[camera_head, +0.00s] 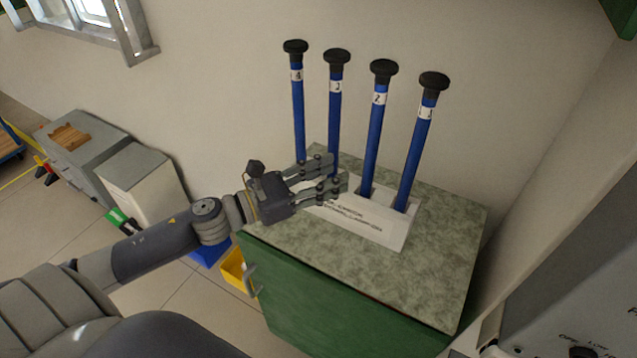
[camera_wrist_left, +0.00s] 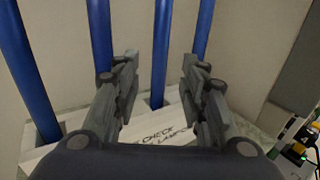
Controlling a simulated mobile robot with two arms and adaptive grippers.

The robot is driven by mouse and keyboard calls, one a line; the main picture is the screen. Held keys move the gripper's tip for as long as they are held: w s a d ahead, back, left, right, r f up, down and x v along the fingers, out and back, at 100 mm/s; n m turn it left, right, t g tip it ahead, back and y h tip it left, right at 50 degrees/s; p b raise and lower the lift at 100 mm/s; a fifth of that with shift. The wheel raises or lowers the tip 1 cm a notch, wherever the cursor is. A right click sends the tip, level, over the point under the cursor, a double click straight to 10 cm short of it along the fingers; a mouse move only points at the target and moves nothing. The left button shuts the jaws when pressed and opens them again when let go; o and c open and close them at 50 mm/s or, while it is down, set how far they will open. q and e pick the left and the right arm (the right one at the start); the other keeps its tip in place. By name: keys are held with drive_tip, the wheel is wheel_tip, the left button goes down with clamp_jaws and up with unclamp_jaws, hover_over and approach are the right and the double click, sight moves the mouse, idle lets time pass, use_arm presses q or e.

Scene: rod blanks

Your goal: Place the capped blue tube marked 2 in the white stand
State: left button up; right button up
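The blue tube marked 2 (camera_head: 374,140) has a black cap and a white label. It stands nearly upright in a slot of the white stand (camera_head: 385,231), third from the left in a row of several like tubes. My left gripper (camera_head: 340,170) is open and empty, low at the row from the left, with its fingertips just short of tube 2. In the left wrist view, a blue tube (camera_wrist_left: 161,50), seemingly tube 2, shows ahead between the open fingers (camera_wrist_left: 159,65). The stand (camera_wrist_left: 60,150) is partly hidden there by my fingers. My right gripper is not in view.
Tubes marked 4 (camera_head: 298,110), 3 (camera_head: 335,115) and 1 (camera_head: 415,150) stand close beside. The stand is on a speckled green cabinet top (camera_head: 440,270), near the wall. Bare top lies in front. A grey panel with knobs (camera_head: 580,300) is at lower right.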

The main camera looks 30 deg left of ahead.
use_arm(q)
drive_tip(key=shift+v, duration=1)
